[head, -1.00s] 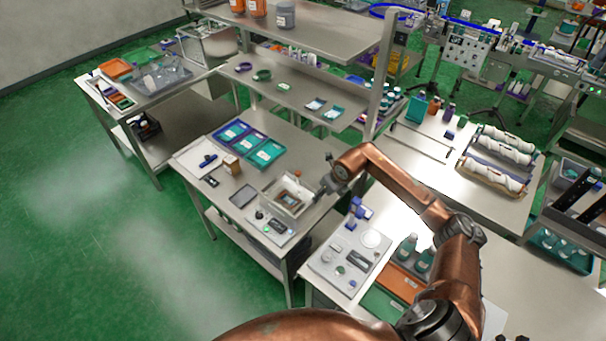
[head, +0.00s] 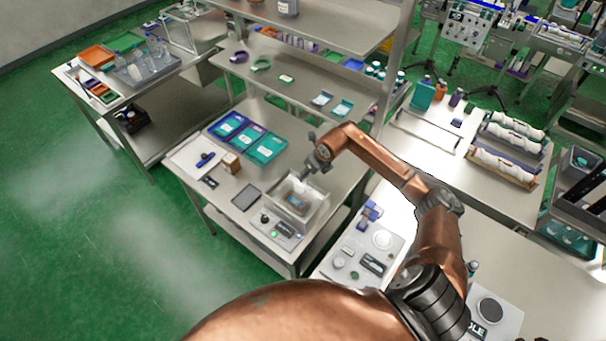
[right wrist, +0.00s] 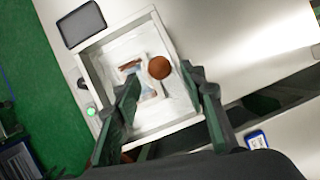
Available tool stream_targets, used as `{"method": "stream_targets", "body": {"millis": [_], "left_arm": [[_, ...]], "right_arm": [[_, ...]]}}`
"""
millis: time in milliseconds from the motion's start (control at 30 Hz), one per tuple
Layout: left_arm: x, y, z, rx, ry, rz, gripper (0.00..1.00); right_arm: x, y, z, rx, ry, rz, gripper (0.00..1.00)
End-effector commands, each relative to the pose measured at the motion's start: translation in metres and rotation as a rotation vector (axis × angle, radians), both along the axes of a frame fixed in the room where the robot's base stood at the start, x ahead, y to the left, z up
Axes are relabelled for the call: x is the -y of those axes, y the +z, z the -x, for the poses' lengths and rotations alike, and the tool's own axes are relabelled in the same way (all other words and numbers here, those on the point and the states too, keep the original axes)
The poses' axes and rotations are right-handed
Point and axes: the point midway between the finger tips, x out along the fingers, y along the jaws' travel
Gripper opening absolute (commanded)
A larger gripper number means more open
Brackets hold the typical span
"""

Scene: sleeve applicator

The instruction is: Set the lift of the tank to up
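The tank is a white open box (head: 283,209) on the middle table in the head view. The right wrist view shows its rim (right wrist: 160,134) and a pale frame with brown parts (right wrist: 131,65) inside. A round orange-brown knob (right wrist: 159,67) stands above the tank, probably the lift's handle; the gripper hides it in the head view. My right gripper (head: 312,166) is over the tank's back side. In the wrist view its dark green fingers (right wrist: 160,80) are apart, with the knob showing in the gap beyond, no clear contact. My left gripper is out of view.
A control panel with a green light (head: 274,233) adjoins the tank's front. A dark flat pad (head: 246,197) lies to its left, and blue and teal trays (head: 265,150) lie behind. A shelf (head: 290,83) rises at the back. Another bench with fixtures (head: 365,245) stands to the right.

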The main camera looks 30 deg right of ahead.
Motion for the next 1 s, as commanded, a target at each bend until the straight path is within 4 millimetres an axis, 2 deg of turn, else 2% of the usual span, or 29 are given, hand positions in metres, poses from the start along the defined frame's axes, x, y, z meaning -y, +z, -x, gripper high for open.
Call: {"method": "stream_targets", "body": {"millis": [100, 233, 333, 533, 700, 1000], "left_arm": [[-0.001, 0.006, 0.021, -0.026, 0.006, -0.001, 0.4], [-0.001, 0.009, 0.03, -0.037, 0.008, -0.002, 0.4], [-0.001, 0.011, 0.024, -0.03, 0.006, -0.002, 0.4], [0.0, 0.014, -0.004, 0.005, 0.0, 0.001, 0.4], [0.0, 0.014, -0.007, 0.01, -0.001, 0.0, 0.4], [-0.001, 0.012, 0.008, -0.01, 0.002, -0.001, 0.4]], "right_arm": [[-0.001, -0.017, -0.007, -0.002, -0.004, -0.004, 0.39], [-0.003, -0.034, -0.014, -0.001, -0.003, -0.003, 0.39], [-0.003, -0.042, -0.018, 0.0, -0.002, -0.002, 0.39], [-0.005, -0.048, -0.02, 0.001, 0.001, -0.001, 0.39], [-0.005, -0.048, -0.021, 0.0, 0.002, 0.0, 0.38], [-0.005, -0.048, -0.021, 0.0, 0.002, 0.0, 0.17]]}}
